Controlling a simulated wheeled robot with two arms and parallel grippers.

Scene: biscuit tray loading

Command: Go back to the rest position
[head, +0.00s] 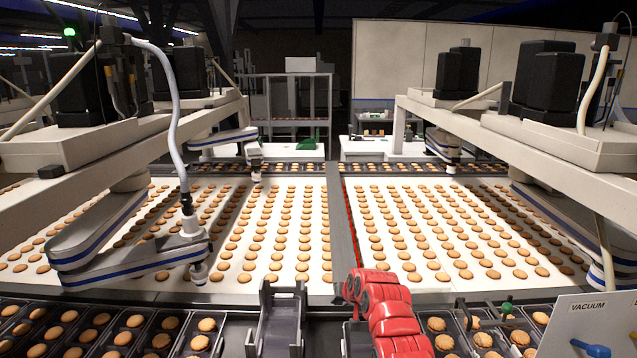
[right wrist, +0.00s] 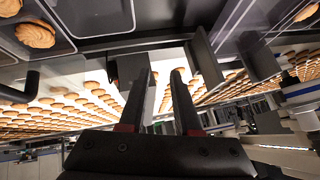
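My right arm, red, comes up from the bottom of the head view just right of the middle. Its gripper fingers are not clearly seen there. In the right wrist view my right gripper (right wrist: 162,74) shows two dark fingers standing apart with nothing between them. It is open and empty. My left arm and gripper are in neither view. Black compartment trays (head: 118,349) with round brown biscuits (head: 200,342) stand along the near left edge. More black trays (head: 458,338) with biscuits stand at the near right, beside my red arm.
A grey bracket (head: 279,325) stands left of my arm. A white panel marked VACUUM (head: 570,312) with a blue lever (head: 591,347) is at the near right. Two white belts (head: 222,193) carry rows of biscuits beyond. Delta-like machine arms (head: 130,250) overhang both belts.

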